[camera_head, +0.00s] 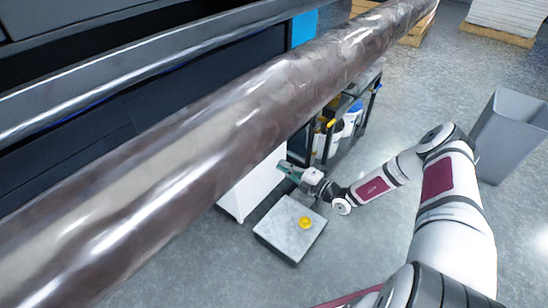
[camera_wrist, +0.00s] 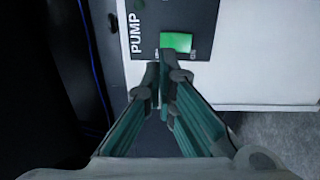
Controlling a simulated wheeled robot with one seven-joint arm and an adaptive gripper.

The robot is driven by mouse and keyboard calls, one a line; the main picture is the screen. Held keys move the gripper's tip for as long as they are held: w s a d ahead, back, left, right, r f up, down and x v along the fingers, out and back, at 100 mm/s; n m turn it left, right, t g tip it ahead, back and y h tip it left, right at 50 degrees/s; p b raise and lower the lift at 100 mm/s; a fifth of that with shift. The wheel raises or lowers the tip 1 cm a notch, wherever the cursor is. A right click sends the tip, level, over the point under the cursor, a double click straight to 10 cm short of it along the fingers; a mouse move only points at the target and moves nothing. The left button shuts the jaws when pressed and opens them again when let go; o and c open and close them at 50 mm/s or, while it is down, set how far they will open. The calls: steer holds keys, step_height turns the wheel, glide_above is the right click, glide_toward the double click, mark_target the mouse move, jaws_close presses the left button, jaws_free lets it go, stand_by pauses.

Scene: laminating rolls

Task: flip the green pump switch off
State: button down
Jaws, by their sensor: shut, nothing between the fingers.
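The green pump switch (camera_wrist: 176,42) shows in the wrist view, set in a dark panel (camera_wrist: 205,18) marked "PUMP". It is bright green. My gripper (camera_wrist: 162,62) is shut and empty, with its fingertips just below the switch in that view. The tips overlap the lower edge of the switch area, and I cannot tell if they touch it. In the head view my gripper (camera_head: 284,166) is at the white cabinet (camera_head: 258,186), by its right edge. The switch is hidden there behind the large roll.
A long dark glossy roll (camera_head: 190,150) crosses the head view above the cabinet. A rack with bottles (camera_head: 345,118) stands behind. A grey bin (camera_head: 510,135) is at right.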

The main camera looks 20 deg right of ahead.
steer(key=shift+r+p+v, duration=0.15)
steer(key=shift+p+v, duration=0.05)
steer(key=shift+v, duration=0.9)
steer(key=shift+r+p+v, duration=0.15)
steer(key=shift+p+v, duration=0.05)
steer(key=shift+v, duration=0.9)
